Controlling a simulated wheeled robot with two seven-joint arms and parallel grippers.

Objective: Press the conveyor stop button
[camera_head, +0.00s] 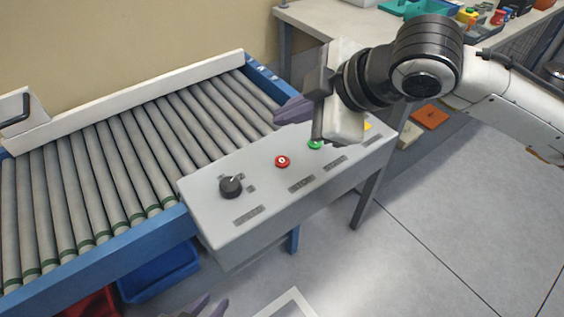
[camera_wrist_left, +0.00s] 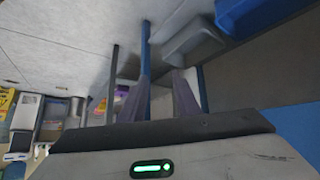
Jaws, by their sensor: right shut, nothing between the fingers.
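The grey control box (camera_head: 225,235) stands at the front edge of the roller conveyor. On its top are a black knob (camera_head: 231,187), a red button (camera_head: 282,161) and a green button (camera_head: 315,144), partly hidden by my right gripper. The labels are too small to read. My right gripper (camera_head: 281,117) is shut and empty, its purple-grey fingers pointing left above the box's back edge, behind the red button in the picture and apart from it. My left gripper (camera_head: 208,306) shows only its fingertips at the bottom edge; its fingers are apart and empty in the left wrist view (camera_wrist_left: 160,90).
A table (camera_head: 330,18) with trays stands at the back right. The floor at the right is mostly clear.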

